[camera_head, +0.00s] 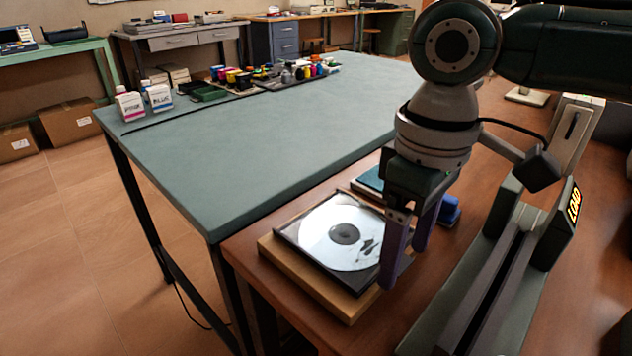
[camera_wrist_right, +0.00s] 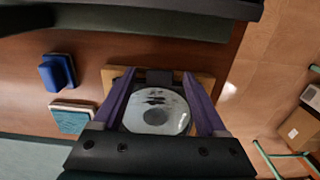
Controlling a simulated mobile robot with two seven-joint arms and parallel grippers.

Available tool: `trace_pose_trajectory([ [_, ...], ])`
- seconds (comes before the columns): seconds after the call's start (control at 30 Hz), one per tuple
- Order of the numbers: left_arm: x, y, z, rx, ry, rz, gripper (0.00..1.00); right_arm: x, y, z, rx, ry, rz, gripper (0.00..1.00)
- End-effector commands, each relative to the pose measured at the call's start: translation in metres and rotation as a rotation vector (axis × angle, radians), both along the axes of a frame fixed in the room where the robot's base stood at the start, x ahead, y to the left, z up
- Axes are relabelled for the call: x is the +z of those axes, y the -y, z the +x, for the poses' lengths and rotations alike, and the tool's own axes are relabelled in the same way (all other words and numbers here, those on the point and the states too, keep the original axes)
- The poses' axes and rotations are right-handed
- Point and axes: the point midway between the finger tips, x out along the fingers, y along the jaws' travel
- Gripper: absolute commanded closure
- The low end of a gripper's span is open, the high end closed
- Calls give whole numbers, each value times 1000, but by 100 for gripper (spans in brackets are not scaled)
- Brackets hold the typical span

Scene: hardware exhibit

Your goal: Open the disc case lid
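The disc case (camera_head: 296,248) is a thin black square case lying flat on a wooden block, with a silver disc (camera_head: 335,228) showing in it. I cannot tell whether a clear lid covers the disc. My right gripper (camera_head: 404,266) points down at the right edge of the case, its purple fingers apart and nothing between them that I can make out. In the right wrist view the disc (camera_wrist_right: 150,120) and a dark part of the case show between and beyond the spread fingers (camera_wrist_right: 158,76). Whether a finger touches the case is unclear. My left gripper is out of view.
The wooden block (camera_head: 310,288) sits on a brown table beside a grey-green table (camera_head: 270,130). Blue items (camera_head: 448,212) and a teal-topped box (camera_head: 368,180) lie behind the gripper.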

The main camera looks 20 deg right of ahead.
Motion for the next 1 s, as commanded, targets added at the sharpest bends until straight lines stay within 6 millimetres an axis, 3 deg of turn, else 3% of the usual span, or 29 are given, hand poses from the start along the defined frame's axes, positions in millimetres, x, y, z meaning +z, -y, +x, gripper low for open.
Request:
trace_pose_trajectory([
  [0.07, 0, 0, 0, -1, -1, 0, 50, 0, 0, 0, 0, 0, 0, 34],
  [0.63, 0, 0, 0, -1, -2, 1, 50, 0, 0, 0, 0, 0, 0, 98],
  [1.0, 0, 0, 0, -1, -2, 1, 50, 0, 0, 0, 0, 0, 0, 100],
])
